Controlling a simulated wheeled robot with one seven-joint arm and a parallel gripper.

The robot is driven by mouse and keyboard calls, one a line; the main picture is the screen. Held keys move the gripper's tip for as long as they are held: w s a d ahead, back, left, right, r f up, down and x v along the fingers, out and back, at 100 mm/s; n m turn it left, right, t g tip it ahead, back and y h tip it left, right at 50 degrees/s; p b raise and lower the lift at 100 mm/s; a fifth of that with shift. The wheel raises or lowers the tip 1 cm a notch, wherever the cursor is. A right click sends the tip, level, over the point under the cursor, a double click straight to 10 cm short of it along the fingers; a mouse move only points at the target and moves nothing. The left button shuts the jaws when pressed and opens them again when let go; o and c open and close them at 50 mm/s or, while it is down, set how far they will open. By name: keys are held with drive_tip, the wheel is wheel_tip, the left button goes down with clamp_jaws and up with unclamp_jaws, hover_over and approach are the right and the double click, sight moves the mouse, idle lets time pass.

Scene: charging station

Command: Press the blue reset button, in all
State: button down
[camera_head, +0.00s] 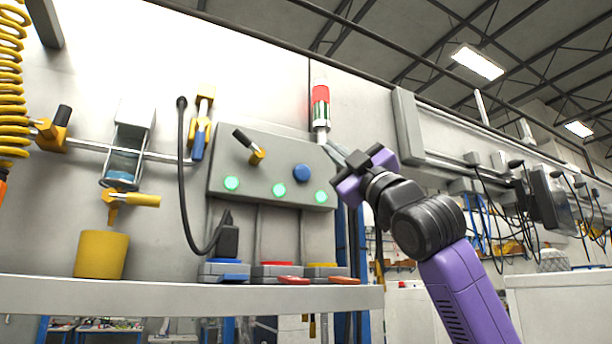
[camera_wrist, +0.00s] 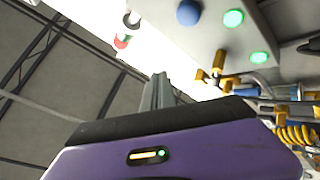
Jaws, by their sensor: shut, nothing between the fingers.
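The blue reset button (camera_head: 302,173) is a round knob on the front of the grey control box (camera_head: 222,150), at its right half. It also shows in the wrist view (camera_wrist: 189,12) at the top. My gripper (camera_head: 331,147) is at the box's upper right corner, to the right of the button and a little higher. Its fingers are shut and empty; in the wrist view they show as a grey pair (camera_wrist: 157,92). They look apart from the button. How far they are from the box front is hard to tell.
Green lights (camera_head: 231,183) glow on the box, with a yellow-and-black lever (camera_head: 256,155) at its upper left. A red-and-green signal lamp (camera_head: 320,100) stands behind my gripper. A black cable (camera_head: 183,190) hangs left of the box. A grey shelf (camera_head: 180,296) runs below.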

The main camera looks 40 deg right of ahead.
sight(311, 171)
drive_tip(key=shift+w+d+f, duration=0.25)
drive_tip(key=shift+w, duration=0.1)
drive_tip(key=shift+w+d+p, duration=0.4)
drive_tip(key=shift+w+p, duration=0.2)
drive_tip(key=shift+w, duration=0.8)
drive_tip(key=shift+w+d+p, duration=0.45)
drive_tip(key=shift+w+p, duration=0.15)
drive_tip(key=shift+w, duration=0.75)
drive_tip(key=shift+w+d+p, duration=0.4)
drive_tip(key=shift+w+p, duration=0.2)
drive_tip(key=shift+w, duration=0.8)
drive_tip(key=shift+w, duration=0.2)
drive_tip(key=shift+w, duration=0.2)
